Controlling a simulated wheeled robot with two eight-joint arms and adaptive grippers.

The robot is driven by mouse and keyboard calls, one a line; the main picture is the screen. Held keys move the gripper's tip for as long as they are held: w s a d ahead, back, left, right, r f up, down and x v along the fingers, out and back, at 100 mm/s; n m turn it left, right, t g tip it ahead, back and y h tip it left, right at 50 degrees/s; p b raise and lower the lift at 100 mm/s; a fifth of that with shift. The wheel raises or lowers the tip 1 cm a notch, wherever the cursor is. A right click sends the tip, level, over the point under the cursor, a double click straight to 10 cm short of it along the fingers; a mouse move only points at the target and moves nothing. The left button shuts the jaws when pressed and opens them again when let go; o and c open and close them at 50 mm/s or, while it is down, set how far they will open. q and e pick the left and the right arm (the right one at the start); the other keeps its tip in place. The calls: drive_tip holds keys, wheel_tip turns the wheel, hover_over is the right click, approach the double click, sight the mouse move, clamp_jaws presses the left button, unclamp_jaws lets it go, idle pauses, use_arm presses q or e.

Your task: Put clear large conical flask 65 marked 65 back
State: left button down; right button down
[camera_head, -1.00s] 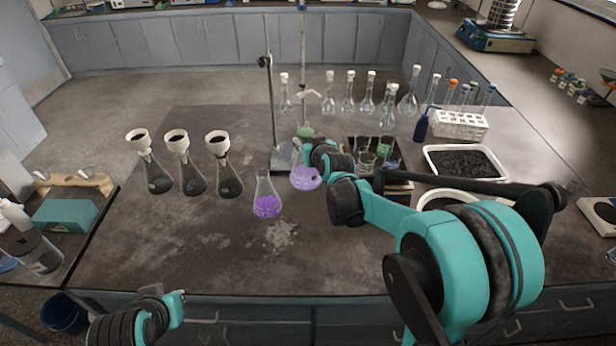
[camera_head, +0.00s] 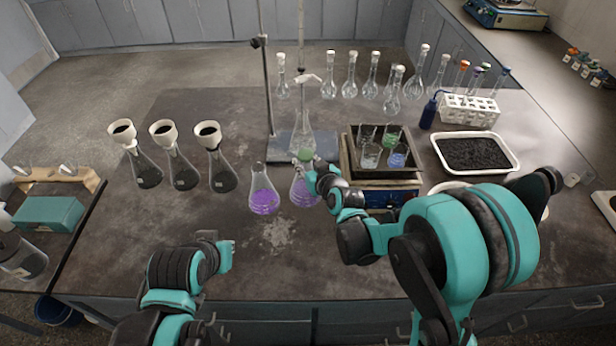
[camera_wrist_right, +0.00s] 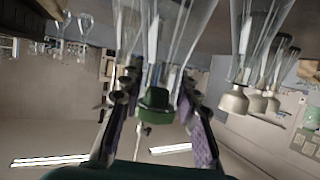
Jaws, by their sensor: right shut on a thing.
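A conical flask with purple contents (camera_head: 304,192) is at the end of my right arm, in front of the stand, and a similar purple flask (camera_head: 264,200) stands just left of it. My right gripper (camera_head: 311,174) is shut around its upper part. In the upside-down right wrist view, the two fingers (camera_wrist_right: 157,112) flank clear glass with a green cap-like piece (camera_wrist_right: 155,104). No number can be read, and I cannot tell whether the base touches the table. My left gripper (camera_head: 228,254) is over the table's front; its fingers are too unclear to judge.
Behind are a stand (camera_head: 268,85) and a clear vessel (camera_head: 301,128). A tray of beakers (camera_head: 349,165) is right of it. Flasks with white funnels (camera_head: 181,173) stand left, several long-necked flasks (camera_head: 349,82) at the back. The front middle table is bare.

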wheel_tip(320, 180, down, 4)
drive_tip(key=shift+r+b, duration=0.1)
drive_tip(key=shift+b, duration=0.6)
drive_tip(key=c, duration=1.1)
unclamp_jaws()
